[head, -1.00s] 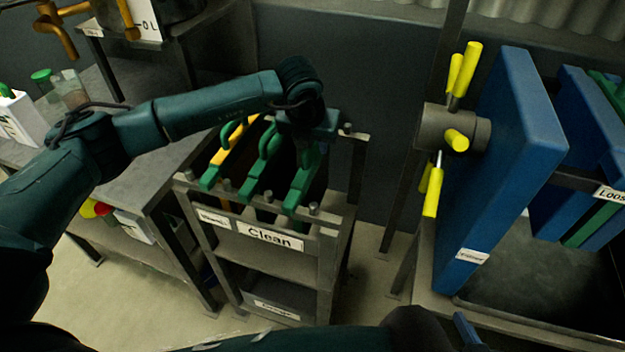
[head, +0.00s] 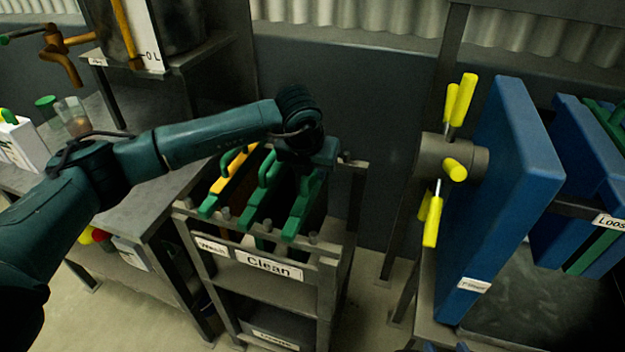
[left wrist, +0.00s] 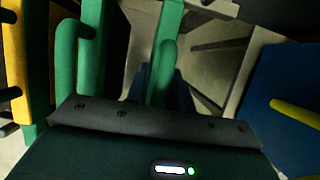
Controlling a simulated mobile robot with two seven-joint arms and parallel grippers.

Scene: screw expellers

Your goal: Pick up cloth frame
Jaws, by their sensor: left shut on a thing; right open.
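Several cloth frames with looped handles hang in the rack marked "Clean" (head: 268,264): a yellow one (head: 232,181), a middle green one (head: 258,205) and a right green one (head: 300,212). My left gripper (head: 308,165) is over the right green frame from above and hides part of its handle. In the left wrist view, the fingers of the left gripper (left wrist: 160,88) close on both sides of the green handle (left wrist: 165,62). The frame still sits among the others in the rack. Only the blue tips of my right gripper (head: 446,347) show at the bottom edge, apart and empty.
A blue press plate (head: 505,180) with yellow handles (head: 461,98) stands right of the rack. A grey bench (head: 160,205) adjoins the rack on the left. Bare floor shows between rack and press.

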